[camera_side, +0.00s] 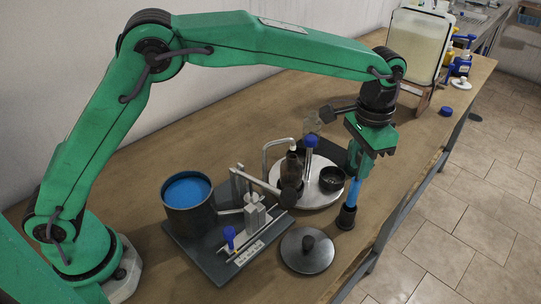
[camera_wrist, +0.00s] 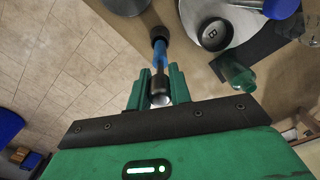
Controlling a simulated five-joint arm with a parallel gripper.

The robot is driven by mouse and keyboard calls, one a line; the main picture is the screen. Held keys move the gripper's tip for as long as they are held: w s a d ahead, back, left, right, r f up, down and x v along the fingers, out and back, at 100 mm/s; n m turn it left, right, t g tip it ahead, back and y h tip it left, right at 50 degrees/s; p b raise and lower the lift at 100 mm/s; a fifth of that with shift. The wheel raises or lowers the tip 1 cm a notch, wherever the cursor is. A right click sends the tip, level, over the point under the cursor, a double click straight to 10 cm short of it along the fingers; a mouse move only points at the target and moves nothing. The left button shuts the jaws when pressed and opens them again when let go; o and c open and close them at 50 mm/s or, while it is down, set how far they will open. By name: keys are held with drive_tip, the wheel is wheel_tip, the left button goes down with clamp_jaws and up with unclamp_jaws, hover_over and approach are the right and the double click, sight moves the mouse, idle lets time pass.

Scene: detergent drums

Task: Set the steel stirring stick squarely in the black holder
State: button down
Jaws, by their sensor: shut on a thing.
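My gripper (camera_side: 368,150) is shut on the upper part of the stirring stick (camera_side: 354,192) and holds it close to upright, leaning slightly in the side view. The stick's lower length is blue, and its end has a black foot (camera_side: 346,217). The wrist view shows the stick (camera_wrist: 160,68) running away from my gripper (camera_wrist: 159,98) to that foot. I cannot tell whether the foot touches the table. A round, open black cup marked B (camera_wrist: 213,34), probably the black holder, stands on a round steel plate (camera_side: 300,202). The stick is beside the cup, apart from it.
A grey lid (camera_side: 307,250) with a black knob lies in front. A drum of blue liquid (camera_side: 189,199) and a metal fixture (camera_side: 254,214) stand left. The table's right edge is close to the stick.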

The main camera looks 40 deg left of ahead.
drive_tip(key=shift+f, duration=2.95)
idle(0.5)
drive_tip(key=c, duration=0.8)
unclamp_jaws()
drive_tip(key=shift+r, duration=0.2)
drive_tip(key=shift+r, duration=3.55)
